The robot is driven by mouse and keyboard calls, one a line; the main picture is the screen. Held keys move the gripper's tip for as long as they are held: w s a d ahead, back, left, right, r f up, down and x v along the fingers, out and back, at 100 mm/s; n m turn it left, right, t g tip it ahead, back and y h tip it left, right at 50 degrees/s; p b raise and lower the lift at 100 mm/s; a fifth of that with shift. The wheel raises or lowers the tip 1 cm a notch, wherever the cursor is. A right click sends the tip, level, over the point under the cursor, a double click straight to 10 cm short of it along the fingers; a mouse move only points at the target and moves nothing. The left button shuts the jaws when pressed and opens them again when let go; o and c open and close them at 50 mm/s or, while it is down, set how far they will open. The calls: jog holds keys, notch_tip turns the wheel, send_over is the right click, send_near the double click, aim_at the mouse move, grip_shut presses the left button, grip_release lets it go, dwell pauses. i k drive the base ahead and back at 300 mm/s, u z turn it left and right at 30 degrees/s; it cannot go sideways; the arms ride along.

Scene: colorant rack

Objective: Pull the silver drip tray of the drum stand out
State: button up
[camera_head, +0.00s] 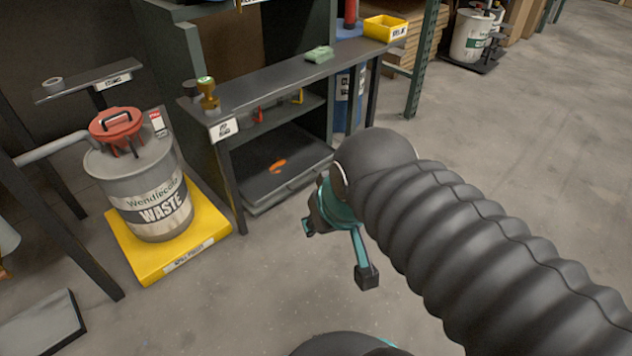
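A low, flat tray (258,186) with a dark inside and a grey, silvery front edge sits at the bottom of the dark stand (262,88), near the floor. A small orange item (278,165) lies on it. The tray looks pushed in under the shelf, and its right end is partly hidden near my arm. My gripper (338,252) has teal fingers with dark tips, spread apart, with nothing seen between them. It is in front and to the right of the tray, apart from it, over the floor.
A grey waste drum (150,205) with a red lid stands on a yellow pallet (150,262) at left. The stand's top holds a brass valve (208,93), a green item (320,54) and a yellow bin (386,28). Floor in front of the tray is clear.

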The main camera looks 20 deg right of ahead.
aim_at(269, 163)
jog(key=z, duration=0.3)
jog(key=i, duration=1.35)
jog(key=u, duration=0.35)
